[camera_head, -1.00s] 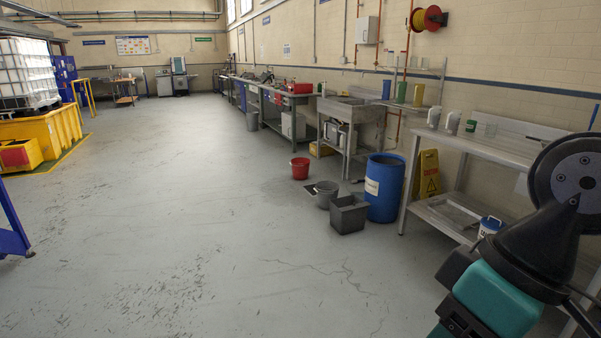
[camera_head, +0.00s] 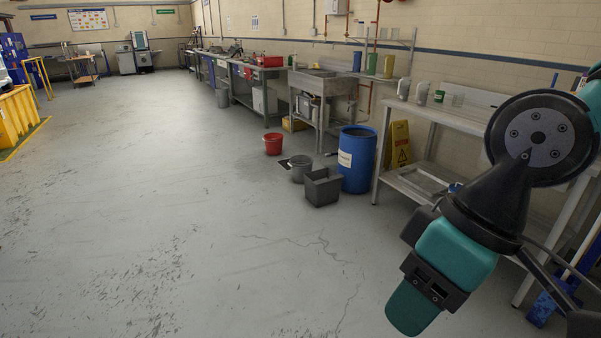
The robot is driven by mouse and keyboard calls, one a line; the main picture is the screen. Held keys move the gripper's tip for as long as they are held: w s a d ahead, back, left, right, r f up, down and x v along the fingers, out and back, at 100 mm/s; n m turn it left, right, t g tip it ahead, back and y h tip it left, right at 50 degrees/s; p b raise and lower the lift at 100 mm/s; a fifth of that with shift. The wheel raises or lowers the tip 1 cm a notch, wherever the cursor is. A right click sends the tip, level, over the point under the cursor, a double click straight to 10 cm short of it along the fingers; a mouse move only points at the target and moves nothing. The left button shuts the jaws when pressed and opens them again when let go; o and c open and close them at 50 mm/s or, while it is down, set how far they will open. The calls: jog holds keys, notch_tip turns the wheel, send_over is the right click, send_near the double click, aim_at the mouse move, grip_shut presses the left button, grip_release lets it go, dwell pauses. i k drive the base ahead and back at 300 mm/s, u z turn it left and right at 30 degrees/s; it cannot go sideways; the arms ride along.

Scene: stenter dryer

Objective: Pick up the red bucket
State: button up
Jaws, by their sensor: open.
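The red bucket (camera_head: 273,145) stands upright on the grey floor near the middle of the view, some way off. It stands apart, left of the sink bench and behind a grey metal bucket. Nothing covers it. My arm reaches in from the right edge, with teal and black links in the near foreground. I cannot make out gripper jaws in this view. The visible part of my arm is far nearer to the camera than the bucket, and lower right of it.
A grey metal bucket (camera_head: 299,170), a dark square bin (camera_head: 322,188) and a blue drum (camera_head: 356,162) stand between the red bucket and the metal table (camera_head: 447,118). A yellow floor sign (camera_head: 398,146) leans behind. The floor at left and in front is free.

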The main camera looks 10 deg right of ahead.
aim_at(273, 148)
jog(key=u, duration=0.1)
jog(key=i, duration=1.25)
jog(key=u, duration=0.35)
jog(key=i, duration=4.05)
jog(key=z, duration=0.3)
jog(key=i, duration=2.1)
jog(key=z, duration=0.35)
jog(key=i, duration=1.5)
jog(key=z, duration=0.2)
